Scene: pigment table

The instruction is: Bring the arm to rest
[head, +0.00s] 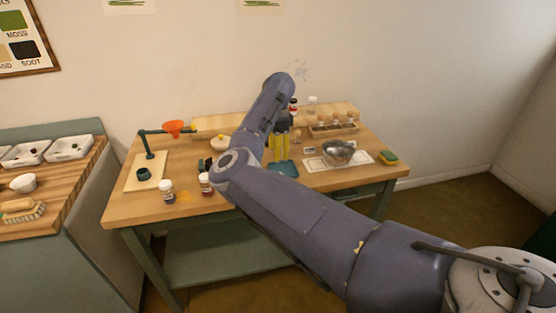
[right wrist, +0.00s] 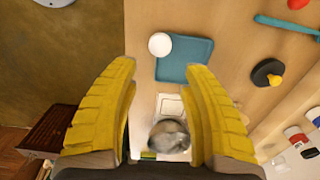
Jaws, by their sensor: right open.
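My right arm reaches in from the lower right of the head view, over the table (head: 125,212), and bends up and back. Its yellow-fingered right gripper (head: 280,143) points down above the blue tray (head: 284,169). In the right wrist view the yellow fingers (right wrist: 160,68) are spread wide apart with nothing held between them. The blue tray (right wrist: 195,48) and a metal bowl (right wrist: 168,138) show beyond them. My left gripper is not in the head view.
The metal bowl (head: 338,151) stands right of the gripper, with a sponge (head: 388,157) beside it. A rack of bottles (head: 333,129) is behind. Two small jars (head: 167,191) (head: 205,184) stand at the front. An orange funnel (head: 173,127) is on a stand at left.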

